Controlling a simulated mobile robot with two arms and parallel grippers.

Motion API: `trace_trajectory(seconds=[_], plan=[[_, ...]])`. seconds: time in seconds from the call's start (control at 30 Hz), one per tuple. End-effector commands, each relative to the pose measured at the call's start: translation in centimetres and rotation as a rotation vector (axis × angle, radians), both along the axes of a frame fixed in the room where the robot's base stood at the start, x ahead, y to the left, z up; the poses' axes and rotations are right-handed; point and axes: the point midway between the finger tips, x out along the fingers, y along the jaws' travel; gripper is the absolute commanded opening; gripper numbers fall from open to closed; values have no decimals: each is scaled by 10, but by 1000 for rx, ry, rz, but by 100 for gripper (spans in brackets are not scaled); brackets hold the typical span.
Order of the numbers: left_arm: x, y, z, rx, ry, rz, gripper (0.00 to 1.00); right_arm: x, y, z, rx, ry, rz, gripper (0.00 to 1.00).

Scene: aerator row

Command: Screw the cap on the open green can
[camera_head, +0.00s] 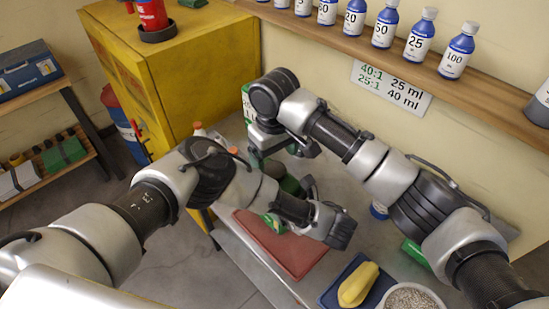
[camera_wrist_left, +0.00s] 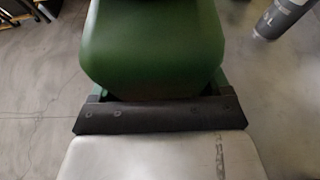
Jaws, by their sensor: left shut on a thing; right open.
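A dark green can (camera_head: 289,185) stands behind my left wrist in the head view, mostly hidden by it. My left gripper (camera_head: 288,203) is shut on the green can, whose smooth green side (camera_wrist_left: 150,45) fills the upper middle of the left wrist view. My right gripper (camera_head: 284,152) is open just above and behind the can, its fingers pointing down. The can's mouth is hidden, and I cannot make out a cap.
A red mat (camera_head: 290,245), a blue tray (camera_head: 335,290) with a yellow thing (camera_head: 358,285) and a bowl of grey grains (camera_head: 410,297) are on the bench. A yellow cabinet (camera_head: 190,60) stands behind left. Blue bottles line the wall shelf (camera_head: 400,55).

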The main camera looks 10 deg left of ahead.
Motion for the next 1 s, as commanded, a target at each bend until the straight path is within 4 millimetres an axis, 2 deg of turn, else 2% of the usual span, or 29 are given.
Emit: trace_trajectory(seconds=[0.17,0.4,0.5,0.77,0.87,1.0], plan=[[1,0,1,1,-3,1,12,0,0,0,0,0,1,82],[1,0,1,1,-3,1,12,1,0,32,-1,-3,125,82],[1,0,1,1,-3,1,12,0,0,35,-1,0,144,82],[1,0,1,1,-3,1,12,0,0,33,-1,1,141,82],[1,0,1,1,-3,1,12,0,0,25,-1,2,140,82],[1,0,1,1,-3,1,12,0,-1,5,-2,3,139,82]])
